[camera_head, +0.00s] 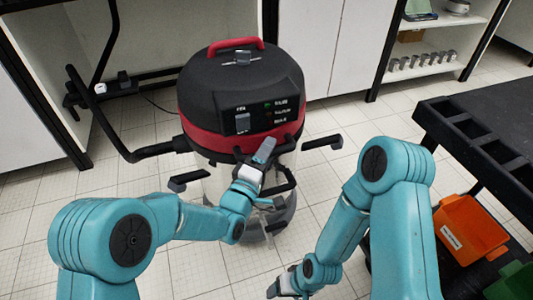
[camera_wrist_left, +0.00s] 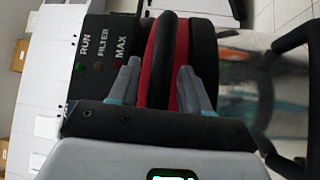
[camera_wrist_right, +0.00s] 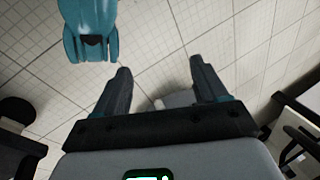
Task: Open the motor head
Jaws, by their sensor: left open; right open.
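The motor head (camera_head: 240,85) is a black dome with a red band and a red top handle (camera_head: 235,44). It sits on the clear vacuum drum (camera_head: 285,215) in the head view. My left gripper (camera_head: 264,152) is at the head's front lower rim, below the control panel (camera_head: 262,117). In the left wrist view, its open fingers (camera_wrist_left: 158,85) stand either side of the red band and a black curved part (camera_wrist_left: 166,60); contact is unclear. My right gripper (camera_head: 283,285) is open and empty, low over the floor.
A black hose (camera_head: 150,152) runs off the head's left side. A black cart (camera_head: 480,130) stands at the right, with an orange bin (camera_head: 468,230) below. White cabinets (camera_head: 335,45) and a shelf (camera_head: 425,70) are behind. Tiled floor is free in front.

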